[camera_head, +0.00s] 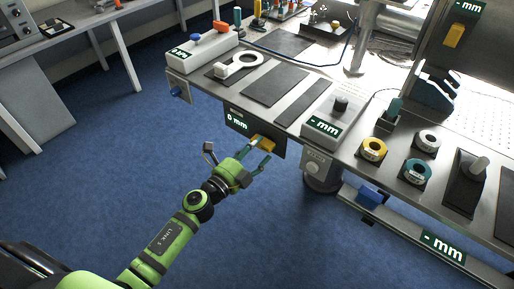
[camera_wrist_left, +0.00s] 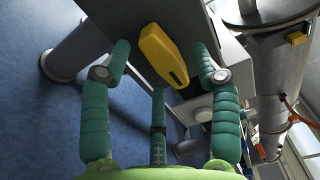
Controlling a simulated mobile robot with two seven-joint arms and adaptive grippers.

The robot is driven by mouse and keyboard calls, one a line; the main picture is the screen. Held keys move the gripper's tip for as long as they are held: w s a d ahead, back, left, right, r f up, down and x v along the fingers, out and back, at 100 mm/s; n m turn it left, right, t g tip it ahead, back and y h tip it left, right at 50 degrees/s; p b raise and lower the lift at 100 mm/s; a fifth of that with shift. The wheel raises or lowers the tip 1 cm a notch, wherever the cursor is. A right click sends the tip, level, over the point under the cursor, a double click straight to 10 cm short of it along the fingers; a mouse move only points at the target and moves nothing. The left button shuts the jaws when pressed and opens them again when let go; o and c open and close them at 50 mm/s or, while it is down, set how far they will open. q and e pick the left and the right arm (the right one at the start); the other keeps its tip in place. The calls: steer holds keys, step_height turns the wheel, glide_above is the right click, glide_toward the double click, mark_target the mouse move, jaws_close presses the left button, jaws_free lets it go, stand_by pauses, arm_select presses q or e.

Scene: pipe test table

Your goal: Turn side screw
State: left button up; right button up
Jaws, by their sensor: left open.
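In the left wrist view the yellow handle (camera_wrist_left: 160,52) lies between my spread fingers. My left gripper (camera_head: 261,150) is open in front of the panel, with green fingers on either side of the handle. In the wrist view the left gripper (camera_wrist_left: 161,48) shows a gap between each outer finger and the handle. My right gripper is not in view.
The table (camera_head: 205,92) carries flat dark plates, a white ring-shaped part (camera_head: 237,66) and yellow (camera_head: 373,149) and teal (camera_head: 417,171) rings. Blue floor (camera_head: 110,170) is clear around my arm.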

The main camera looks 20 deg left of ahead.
arm_select(q)
steer(key=shift+w+d, duration=0.15)
steer(key=shift+w, duration=0.25)
steer(key=c, duration=1.2)
steer(key=shift+s+f, duration=0.1)
steer(key=shift+f, duration=0.1)
steer(key=o, duration=1.2)
steer(key=shift+r, duration=0.1)
